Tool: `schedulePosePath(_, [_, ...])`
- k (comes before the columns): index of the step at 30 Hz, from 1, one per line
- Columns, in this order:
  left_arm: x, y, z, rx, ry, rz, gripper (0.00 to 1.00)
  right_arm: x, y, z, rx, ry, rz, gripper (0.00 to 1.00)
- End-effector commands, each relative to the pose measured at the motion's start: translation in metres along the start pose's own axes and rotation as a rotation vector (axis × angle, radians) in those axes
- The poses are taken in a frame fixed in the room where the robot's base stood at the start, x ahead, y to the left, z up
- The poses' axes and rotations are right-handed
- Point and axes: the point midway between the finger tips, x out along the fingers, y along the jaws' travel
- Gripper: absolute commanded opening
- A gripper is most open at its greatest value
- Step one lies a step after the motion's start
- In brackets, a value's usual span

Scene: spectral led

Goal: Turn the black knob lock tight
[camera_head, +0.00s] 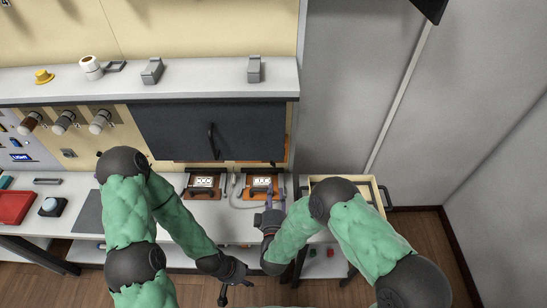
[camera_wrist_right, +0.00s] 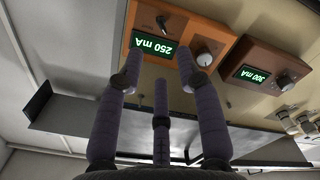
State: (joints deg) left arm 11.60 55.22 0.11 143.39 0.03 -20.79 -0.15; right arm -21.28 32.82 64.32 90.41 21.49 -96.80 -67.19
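A wooden-faced box (camera_wrist_right: 210,28) with a green "250 mA" display fills the upper right wrist view, upside down. It carries a small dark knob or lever (camera_wrist_right: 161,21) and a larger pale round knob (camera_wrist_right: 204,59). I cannot tell for certain which is the black knob lock. In the head view this box (camera_head: 262,194) stands on the bench in front of my right gripper (camera_head: 278,192). The right fingers (camera_wrist_right: 160,68) are spread and empty; one fingertip overlaps the pale knob's edge, contact unclear. My left gripper (camera_head: 236,286) is open and empty before the bench.
A second box (camera_wrist_right: 262,67) reading 300 mA stands beside the first; it also shows in the head view (camera_head: 203,191). A cable (camera_head: 238,202) lies between them. A dark cabinet door (camera_head: 212,132) is behind.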

Motion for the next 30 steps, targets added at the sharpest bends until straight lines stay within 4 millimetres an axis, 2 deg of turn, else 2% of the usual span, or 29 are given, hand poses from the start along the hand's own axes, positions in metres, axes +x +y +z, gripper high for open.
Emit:
schedulePosePath(5, [0.001, -0.001, 0.001, 0.0, -0.002, 0.0, 0.4, 0.01, 0.001, -0.001, -0.002, 0.002, 0.007, 0.36])
schedulePosePath(15, [0.006, -0.002, 0.001, 0.0, -0.002, 0.0, 0.4, 0.067, 0.001, 0.0, -0.001, 0.002, 0.007, 0.36])
schedulePosePath(21, [0.009, -0.003, 0.001, 0.0, -0.002, 0.0, 0.4, 0.094, 0.0, 0.0, -0.002, 0.002, 0.004, 0.36])
schedulePosePath(25, [0.009, -0.003, 0.0, 0.0, -0.002, 0.0, 0.4, 0.104, 0.001, -0.001, -0.001, 0.003, 0.005, 0.36])
schedulePosePath(30, [0.009, -0.003, 0.0, 0.0, -0.001, 0.0, 0.4, 0.107, 0.001, -0.001, -0.002, 0.002, 0.003, 0.36])
